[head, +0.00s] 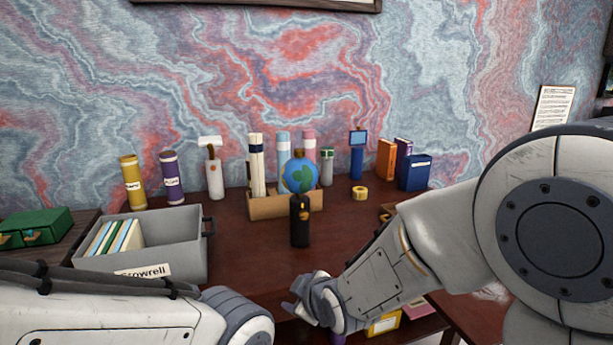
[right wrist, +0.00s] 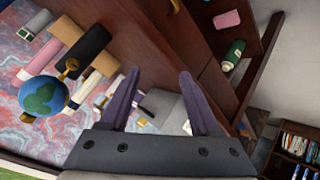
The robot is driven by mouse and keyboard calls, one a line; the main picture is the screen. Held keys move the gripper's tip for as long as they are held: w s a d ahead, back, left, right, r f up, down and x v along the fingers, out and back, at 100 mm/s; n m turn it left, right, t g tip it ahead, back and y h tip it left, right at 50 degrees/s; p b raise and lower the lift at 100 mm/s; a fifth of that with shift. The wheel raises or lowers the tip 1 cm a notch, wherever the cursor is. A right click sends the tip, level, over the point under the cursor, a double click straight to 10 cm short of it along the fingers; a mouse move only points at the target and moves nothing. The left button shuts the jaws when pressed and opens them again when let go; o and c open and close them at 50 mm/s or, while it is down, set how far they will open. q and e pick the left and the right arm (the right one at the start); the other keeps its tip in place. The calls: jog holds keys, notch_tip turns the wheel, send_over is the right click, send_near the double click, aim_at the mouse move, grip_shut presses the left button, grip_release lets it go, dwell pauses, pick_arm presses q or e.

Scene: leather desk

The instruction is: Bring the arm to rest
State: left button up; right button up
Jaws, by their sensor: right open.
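My right arm reaches in from the right in the head view, and its gripper (head: 303,300) hangs low at the front edge of the desk (head: 245,235). In the right wrist view the two dark fingers of this gripper (right wrist: 158,76) stand apart with nothing between them. My left arm lies across the lower left of the head view. Its gripper is outside the picture.
A grey bin (head: 180,247) holding books is at left. Several tubes and books line the back. A yellow tape roll (head: 360,193) lies at right.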

jog(key=s+d+m+g+h, duration=0.25)
jog(key=s+g, duration=0.25)
jog(key=s, duration=0.8)
jog(key=s+d+m+g+h, duration=0.1)
jog(key=s+d+m+g, duration=0.25)
jog(key=s, duration=0.95)
notch_tip(320, 180, up, 14)
jog(key=p, duration=1.5)
jog(key=shift+s+d+r+g, duration=0.25)
jog(key=shift+s+d+g, duration=0.05)
jog(key=shift+s+g, duration=0.15)
